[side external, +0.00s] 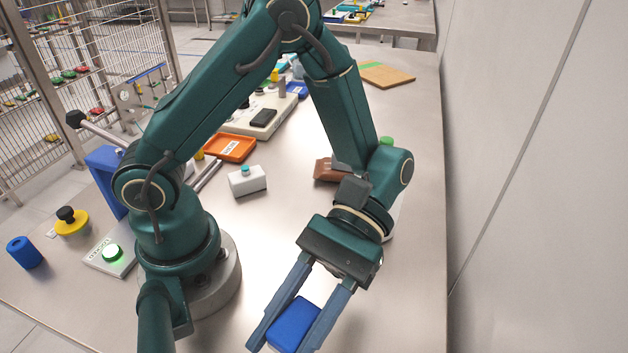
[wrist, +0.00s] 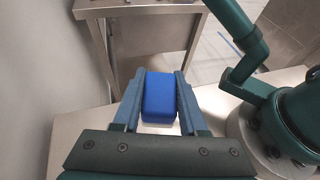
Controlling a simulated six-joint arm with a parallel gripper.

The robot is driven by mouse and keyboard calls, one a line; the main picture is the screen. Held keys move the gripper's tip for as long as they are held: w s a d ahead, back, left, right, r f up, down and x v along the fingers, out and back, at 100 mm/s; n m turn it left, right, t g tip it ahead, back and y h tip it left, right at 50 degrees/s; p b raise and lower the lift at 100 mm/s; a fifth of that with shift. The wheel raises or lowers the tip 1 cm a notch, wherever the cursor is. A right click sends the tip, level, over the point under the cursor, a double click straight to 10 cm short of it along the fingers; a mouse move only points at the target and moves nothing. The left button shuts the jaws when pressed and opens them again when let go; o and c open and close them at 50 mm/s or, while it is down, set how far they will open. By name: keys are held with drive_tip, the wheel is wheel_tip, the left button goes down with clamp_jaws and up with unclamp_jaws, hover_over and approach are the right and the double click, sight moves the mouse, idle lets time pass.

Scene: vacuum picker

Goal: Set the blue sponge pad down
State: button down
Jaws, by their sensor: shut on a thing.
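The blue sponge pad (side external: 294,324) is a small rounded blue block at the bottom of the side view. My gripper (side external: 285,340) is shut on it, with one blue-grey finger along each side. In the wrist view the pad (wrist: 159,97) sits between the two fingers of my gripper (wrist: 159,90), close to their tips. The pad is over the near part of the steel table (side external: 400,300). I cannot tell the exact gap between the pad and the table top.
A white box with a teal cap (side external: 247,181), an orange tray (side external: 231,147) and a brown block (side external: 325,169) stand farther back. A green-lit button box (side external: 112,253) is at the left. A wall (side external: 530,180) runs along the right. The table right of my gripper is clear.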

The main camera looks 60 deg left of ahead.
drive_tip(key=w+d+n+t+h, duration=0.3)
drive_tip(key=w+n+h, duration=0.1)
drive_tip(key=n+t+h, duration=0.3)
drive_tip(key=n+t, duration=0.1)
hover_over(365, 348)
drive_tip(key=shift+s+d+f, duration=0.15)
drive_tip(key=shift+s+f, duration=0.05)
drive_tip(key=shift+f, duration=0.4)
drive_tip(key=shift+s+d+f, duration=0.1)
drive_tip(key=shift+s+f, duration=0.05)
drive_tip(key=shift+f, duration=0.45)
drive_tip(key=shift+y, duration=0.3)
drive_tip(key=shift+f, duration=3.1)
drive_tip(key=shift+f, duration=0.55)
drive_tip(key=shift+c, duration=1.8)
unclamp_jaws()
